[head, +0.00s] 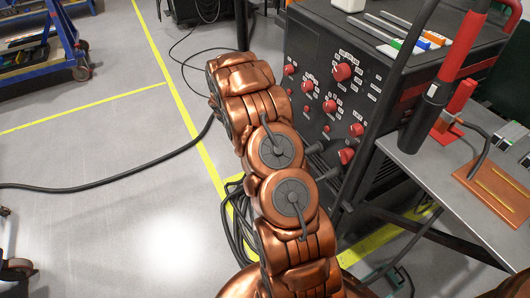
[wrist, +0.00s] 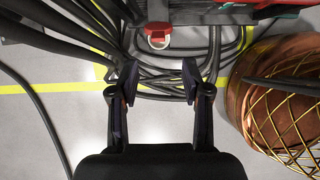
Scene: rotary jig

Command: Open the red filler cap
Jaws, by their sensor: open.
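A round red cap (wrist: 158,40) with a pale centre shows at the top middle of the wrist view, below a red edge. It is most likely the filler cap. My gripper (wrist: 160,72) is open and empty. Its two fingertips are apart, lower in the picture than the cap and to either side of it, not touching it. In the head view my copper arm reaches towards the black machine (head: 325,75), and my gripper is hidden. Several red knobs show on the machine's front, but I cannot tell the filler cap there.
Dark cables (wrist: 165,82) lie coiled on the floor beyond my fingers. A yellow floor line (wrist: 60,87) crosses there. A grey side table (head: 440,190) with a red-handled tool stands right of the machine.

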